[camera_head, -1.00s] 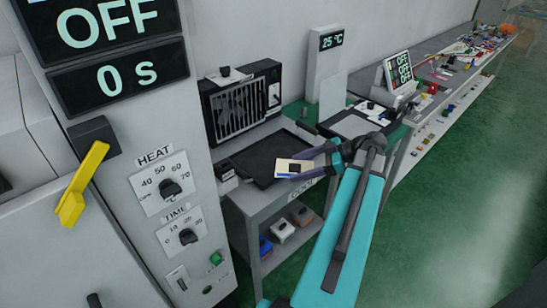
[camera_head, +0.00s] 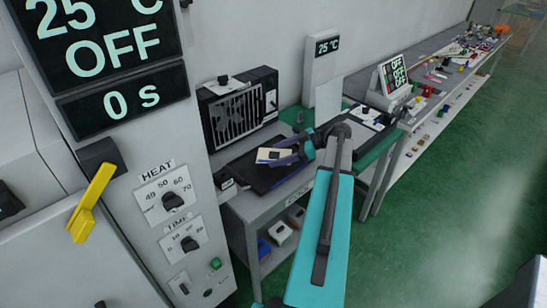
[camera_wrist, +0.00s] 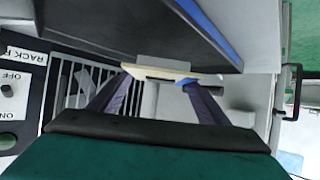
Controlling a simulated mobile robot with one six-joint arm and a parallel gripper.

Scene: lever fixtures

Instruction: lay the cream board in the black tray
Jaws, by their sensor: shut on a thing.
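The cream board (camera_head: 272,155) is a small flat plate with a dark square on top and a blue edge. My gripper (camera_head: 284,154) is shut on it. The black tray (camera_head: 262,182) lies on the grey bench, and in the head view the board appears over the tray. I cannot tell how much gap there is between them. In the wrist view the board (camera_wrist: 152,72) shows between the two fingertips, close to a large dark surface. My gripper and the board hide part of the tray.
A black fan unit (camera_head: 239,110) stands behind the tray. A tall panel with a yellow lever (camera_head: 93,202) is at the left. A grey 25 °C display post (camera_head: 322,70) and a tilted OFF display (camera_head: 394,74) stand to the right. Small boxes sit on the lower shelf.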

